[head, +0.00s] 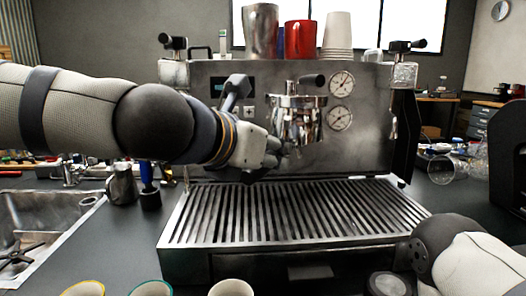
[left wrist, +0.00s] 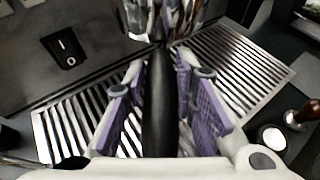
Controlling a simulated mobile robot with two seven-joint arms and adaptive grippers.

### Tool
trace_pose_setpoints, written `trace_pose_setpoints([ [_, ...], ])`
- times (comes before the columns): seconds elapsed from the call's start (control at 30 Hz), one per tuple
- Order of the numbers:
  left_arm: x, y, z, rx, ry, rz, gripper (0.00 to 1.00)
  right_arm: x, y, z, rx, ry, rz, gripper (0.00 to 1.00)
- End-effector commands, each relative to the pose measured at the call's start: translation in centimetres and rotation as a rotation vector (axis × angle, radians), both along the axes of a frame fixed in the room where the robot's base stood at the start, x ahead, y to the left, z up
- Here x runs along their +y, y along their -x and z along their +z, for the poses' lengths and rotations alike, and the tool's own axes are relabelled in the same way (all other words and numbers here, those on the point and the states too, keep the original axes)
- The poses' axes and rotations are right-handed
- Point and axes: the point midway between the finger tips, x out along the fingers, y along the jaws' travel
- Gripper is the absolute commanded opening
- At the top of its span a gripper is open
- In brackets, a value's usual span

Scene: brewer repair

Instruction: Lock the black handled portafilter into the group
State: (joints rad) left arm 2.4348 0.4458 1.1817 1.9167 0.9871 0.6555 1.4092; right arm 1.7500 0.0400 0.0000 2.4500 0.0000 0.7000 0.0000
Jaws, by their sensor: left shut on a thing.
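The espresso machine (head: 370,75) stands at the centre of the head view, with its chrome group (head: 298,115) on the front. My left gripper (head: 276,152) is just below and left of the group in the head view. In the left wrist view, the black handle (left wrist: 157,105) of the portafilter lies between the purple finger pads of my left gripper (left wrist: 160,92), which is shut on it. The handle's far end meets shiny chrome (left wrist: 165,22) at the group. Whether the portafilter is seated there cannot be told. My right gripper is out of view.
The slatted drip tray (head: 290,215) lies below the group and is clear. Cups (head: 231,288) stand along the front edge. A steel pitcher (head: 122,185) and a sink (head: 45,225) are at left. A brown-handled tool (left wrist: 303,114) lies at right in the left wrist view.

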Motion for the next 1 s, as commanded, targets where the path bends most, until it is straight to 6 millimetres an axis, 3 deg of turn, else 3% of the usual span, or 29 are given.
trace_pose_setpoints([
  [1.0, -4.6, 1.7, 0.2, -0.007, 0.002, 0.489, 0.0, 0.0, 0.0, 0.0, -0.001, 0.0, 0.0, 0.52],
])
